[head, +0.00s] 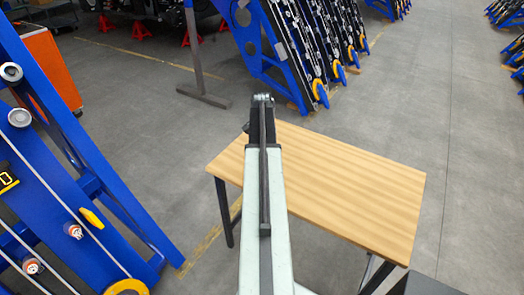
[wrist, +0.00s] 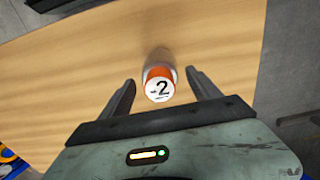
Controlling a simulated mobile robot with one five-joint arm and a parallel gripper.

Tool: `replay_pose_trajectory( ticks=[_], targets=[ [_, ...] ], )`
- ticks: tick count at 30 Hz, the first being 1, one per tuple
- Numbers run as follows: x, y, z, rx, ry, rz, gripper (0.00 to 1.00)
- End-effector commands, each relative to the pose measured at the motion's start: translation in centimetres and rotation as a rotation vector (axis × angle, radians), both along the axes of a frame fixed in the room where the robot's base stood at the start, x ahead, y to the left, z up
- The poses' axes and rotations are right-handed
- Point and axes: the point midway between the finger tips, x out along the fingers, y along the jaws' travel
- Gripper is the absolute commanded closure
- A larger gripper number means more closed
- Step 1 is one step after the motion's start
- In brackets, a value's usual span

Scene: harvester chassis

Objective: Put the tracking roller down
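The tracking roller (wrist: 160,84) shows in the wrist view as a small orange and white cylinder with "-2" on its end face. It appears to be on the wooden table (head: 350,195), whose top also fills much of the wrist view (wrist: 60,75). My gripper (wrist: 160,77) is open, with one finger on each side of the roller and a visible gap to both. In the head view my arm reaches over the table's left part, and the gripper and roller are hidden there.
A blue frame (head: 55,165) with several rollers and a yellow part stands close on the left. Blue racks (head: 300,50) stand behind the table, with a grey post (head: 196,50) nearby. An orange cabinet (head: 50,65) is at the far left. Grey floor is clear at right.

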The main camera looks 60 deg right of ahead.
Motion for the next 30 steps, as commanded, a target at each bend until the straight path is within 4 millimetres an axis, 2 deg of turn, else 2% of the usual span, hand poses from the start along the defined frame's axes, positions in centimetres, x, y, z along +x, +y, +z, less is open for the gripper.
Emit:
replay_pose_trajectory(
  ticks=[5, 8, 18, 21, 24, 30],
  targets=[
    [0.0, 0.0, 1.0, 0.0, 0.0, 0.0, 0.28],
    [0.0, 0.0, 2.5, 0.0, 0.0, 0.001, 0.28],
    [0.1, 0.0, 9.9, 0.0, 0.0, 0.001, 0.28],
    [0.1, 0.1, 11.5, 0.0, 0.0, 0.001, 0.28],
    [0.1, 0.1, 12.2, 0.0, 0.0, 0.001, 0.28],
    [0.1, 0.1, 12.0, 0.0, 0.0, 0.002, 0.28]
  ],
)
